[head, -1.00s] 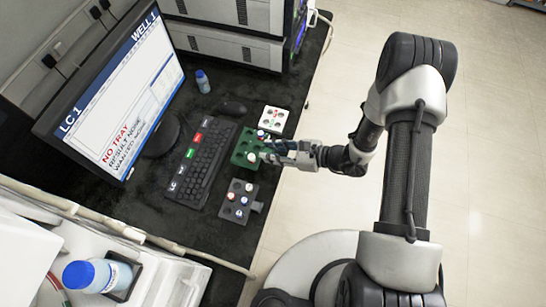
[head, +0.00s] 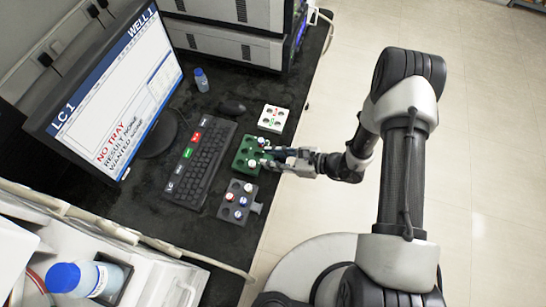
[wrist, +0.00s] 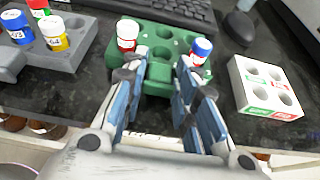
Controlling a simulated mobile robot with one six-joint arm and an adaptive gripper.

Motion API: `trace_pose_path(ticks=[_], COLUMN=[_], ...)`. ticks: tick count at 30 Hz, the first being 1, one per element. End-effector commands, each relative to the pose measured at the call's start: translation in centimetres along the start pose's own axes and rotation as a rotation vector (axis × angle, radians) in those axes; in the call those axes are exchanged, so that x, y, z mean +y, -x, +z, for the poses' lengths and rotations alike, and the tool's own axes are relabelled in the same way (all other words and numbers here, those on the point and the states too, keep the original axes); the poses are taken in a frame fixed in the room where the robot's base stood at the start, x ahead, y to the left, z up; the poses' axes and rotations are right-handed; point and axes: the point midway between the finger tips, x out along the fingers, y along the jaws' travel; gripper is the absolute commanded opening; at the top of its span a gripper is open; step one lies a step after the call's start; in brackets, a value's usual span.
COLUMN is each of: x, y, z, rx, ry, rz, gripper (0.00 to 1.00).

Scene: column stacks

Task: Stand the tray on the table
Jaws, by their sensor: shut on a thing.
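The green tray (head: 240,161), a block with round wells, is at the table's (head: 215,228) right edge in the head view, and ahead of me in the wrist view (wrist: 160,70). It looks level. I cannot tell whether its underside touches the table.
A grey tray (head: 230,212) with several vials is close by, below the green one in the head view. A white rack (head: 273,118) is on the other side. The keyboard (head: 205,165) lies beyond. The floor drops away at the table's edge.

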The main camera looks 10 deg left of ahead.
Motion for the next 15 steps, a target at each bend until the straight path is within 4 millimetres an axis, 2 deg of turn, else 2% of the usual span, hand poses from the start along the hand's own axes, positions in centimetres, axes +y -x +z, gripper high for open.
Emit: trace_pose_path(ticks=[10,15], x=[-0.01,-0.01], y=[0.03,0.03], z=[0.04,0.05], rx=[0.001,0.001], ry=[0.000,0.000], rz=[0.000,0.000], gripper=[0.47,0.47])
